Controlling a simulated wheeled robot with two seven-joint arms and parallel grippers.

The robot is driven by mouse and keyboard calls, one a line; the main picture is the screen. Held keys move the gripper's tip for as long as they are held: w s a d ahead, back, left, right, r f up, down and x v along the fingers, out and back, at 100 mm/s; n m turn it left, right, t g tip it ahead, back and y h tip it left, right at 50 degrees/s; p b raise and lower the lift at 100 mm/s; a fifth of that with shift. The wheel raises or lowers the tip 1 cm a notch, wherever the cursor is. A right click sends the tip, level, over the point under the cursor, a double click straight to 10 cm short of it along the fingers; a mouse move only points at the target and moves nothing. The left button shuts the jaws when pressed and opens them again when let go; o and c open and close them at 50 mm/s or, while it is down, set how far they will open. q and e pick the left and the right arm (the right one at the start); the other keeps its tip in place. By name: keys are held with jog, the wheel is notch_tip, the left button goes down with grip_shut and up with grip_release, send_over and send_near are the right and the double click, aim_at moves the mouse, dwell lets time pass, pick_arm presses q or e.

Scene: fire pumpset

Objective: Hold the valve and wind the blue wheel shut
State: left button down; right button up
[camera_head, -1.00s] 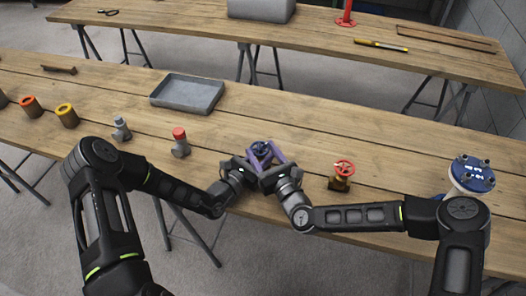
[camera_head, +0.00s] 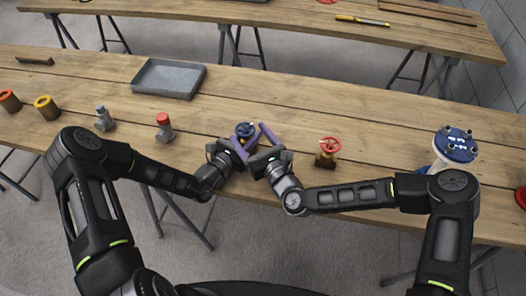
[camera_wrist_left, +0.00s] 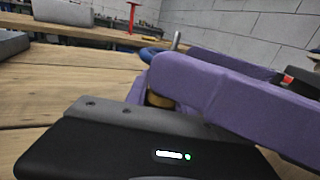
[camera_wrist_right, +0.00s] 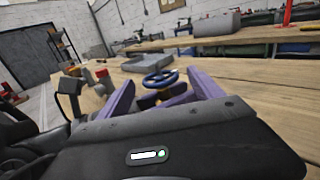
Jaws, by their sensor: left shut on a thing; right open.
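The valve with the blue wheel (camera_head: 245,129) stands at the table's near side, between my two grippers. My left gripper (camera_head: 239,147) is shut on the valve's brass body (camera_wrist_left: 158,99), below the wheel; its purple fingers hide most of the body. My right gripper (camera_head: 262,137) is open just right of the wheel. In the right wrist view, its purple fingers spread to either side of the blue wheel (camera_wrist_right: 160,78). I cannot tell whether they touch it.
A red-wheeled brass valve (camera_head: 327,152) stands right of my right gripper, and a blue-topped flanged part (camera_head: 455,145) farther right. A red-capped fitting (camera_head: 165,127) and a grey one (camera_head: 104,119) stand left. A grey tray (camera_head: 169,78) lies behind. Bare table lies behind the valves.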

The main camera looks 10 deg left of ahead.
aim_at(253, 133)
jog(key=v, duration=1)
jog(key=shift+d, duration=0.2)
jog(key=shift+s, duration=0.1)
